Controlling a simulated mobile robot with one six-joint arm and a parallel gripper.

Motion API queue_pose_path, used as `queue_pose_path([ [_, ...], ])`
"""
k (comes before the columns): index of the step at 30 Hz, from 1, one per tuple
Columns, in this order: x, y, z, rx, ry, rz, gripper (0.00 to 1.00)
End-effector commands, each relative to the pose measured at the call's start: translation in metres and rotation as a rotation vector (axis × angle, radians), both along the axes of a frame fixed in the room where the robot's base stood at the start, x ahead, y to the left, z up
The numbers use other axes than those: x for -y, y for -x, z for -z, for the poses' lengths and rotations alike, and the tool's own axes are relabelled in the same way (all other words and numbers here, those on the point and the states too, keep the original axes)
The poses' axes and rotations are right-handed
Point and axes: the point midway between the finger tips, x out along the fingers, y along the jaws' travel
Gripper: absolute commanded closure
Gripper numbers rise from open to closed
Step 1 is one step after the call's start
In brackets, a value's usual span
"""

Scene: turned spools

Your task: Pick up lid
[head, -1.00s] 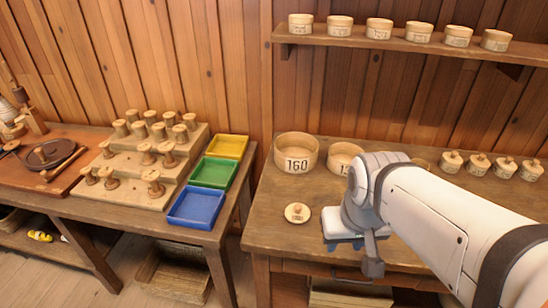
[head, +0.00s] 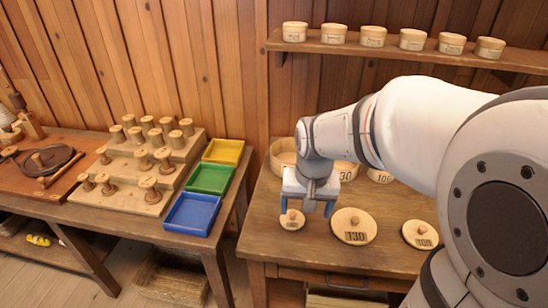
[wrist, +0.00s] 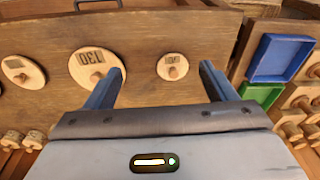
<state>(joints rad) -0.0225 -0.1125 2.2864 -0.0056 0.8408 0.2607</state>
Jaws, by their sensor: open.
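Three round wooden lids with knobs lie on the right-hand table: a small lid (head: 292,220), a larger lid marked 130 (head: 354,226) and a mid-sized lid (head: 420,235), apparently marked 100. My gripper (head: 307,208) is open and empty, hanging over the table by the small lid. In the wrist view, the small lid (wrist: 171,67) shows between the two fingers, nearer the right one. The 130 lid (wrist: 97,67) lies left of it, close by the left finger, and the mid-sized lid (wrist: 22,70) is at far left.
Open round boxes, including one marked 130 (head: 345,170), stand behind, partly hidden by my arm. A wall shelf (head: 400,52) holds several small boxes. Yellow, green and blue trays (head: 193,214) and a stepped spool stand (head: 125,192) are on the left table.

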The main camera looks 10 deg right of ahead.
Motion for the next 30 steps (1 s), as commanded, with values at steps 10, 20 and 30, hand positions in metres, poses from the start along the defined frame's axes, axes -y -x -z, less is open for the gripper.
queue_pose_path([
  [10,0.003,-0.092,0.054,-0.107,-0.018,0.242,0.08],
  [20,0.004,-0.109,0.086,-0.129,-0.020,0.299,0.08],
  [30,-0.001,-0.109,0.127,-0.130,-0.020,0.297,0.08],
])
